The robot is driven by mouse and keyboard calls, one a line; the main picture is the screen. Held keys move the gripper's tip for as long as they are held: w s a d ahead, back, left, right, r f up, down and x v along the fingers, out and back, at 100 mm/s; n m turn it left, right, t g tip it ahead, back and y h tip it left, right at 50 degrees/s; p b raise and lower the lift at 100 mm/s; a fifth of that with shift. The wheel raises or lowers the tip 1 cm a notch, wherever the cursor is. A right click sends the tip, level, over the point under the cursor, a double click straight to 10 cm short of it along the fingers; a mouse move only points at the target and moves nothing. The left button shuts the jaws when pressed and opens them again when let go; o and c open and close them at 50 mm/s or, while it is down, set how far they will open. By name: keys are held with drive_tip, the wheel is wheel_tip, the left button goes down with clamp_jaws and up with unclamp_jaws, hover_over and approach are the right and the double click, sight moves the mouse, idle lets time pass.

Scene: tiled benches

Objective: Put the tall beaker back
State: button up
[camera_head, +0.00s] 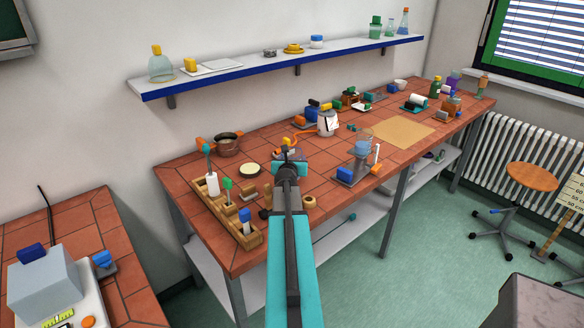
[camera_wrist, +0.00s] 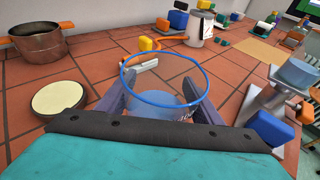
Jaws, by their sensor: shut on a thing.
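The tall beaker (camera_wrist: 160,80) is clear glass with a blue rim. In the wrist view it stands between the two fingers of my gripper (camera_wrist: 154,88), which is shut on it. Its open top faces the camera; its lower part is partly hidden by the wrist, so I cannot tell whether its base touches the bench. In the head view my gripper (camera_head: 289,168) is over the front part of the tiled bench (camera_head: 325,183), and I cannot make out the beaker there.
A copper pot (camera_head: 228,145) and a round pale-topped disc (camera_head: 250,169) lie to the left. A wooden rack (camera_head: 237,229) holds tools at the front left. A stand (camera_head: 347,178) with a glass vessel (camera_head: 363,145) is on the right. A tan mat (camera_head: 403,133) has bare space.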

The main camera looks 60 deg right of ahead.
drive_tip(key=shift+f, duration=1.35)
drive_tip(key=o, duration=1.7)
drive_tip(key=shift+f+b, duration=0.25)
drive_tip(key=shift+b, duration=0.15)
drive_tip(key=shift+a, duration=0.1)
drive_tip(key=shift+b+v, duration=0.35)
drive_tip(key=shift+v, duration=3.55)
drive_tip(key=r+p, duration=0.1)
drive_tip(key=r, duration=0.7)
drive_tip(key=shift+d+p, duration=0.2)
drive_tip(key=shift+p, duration=0.15)
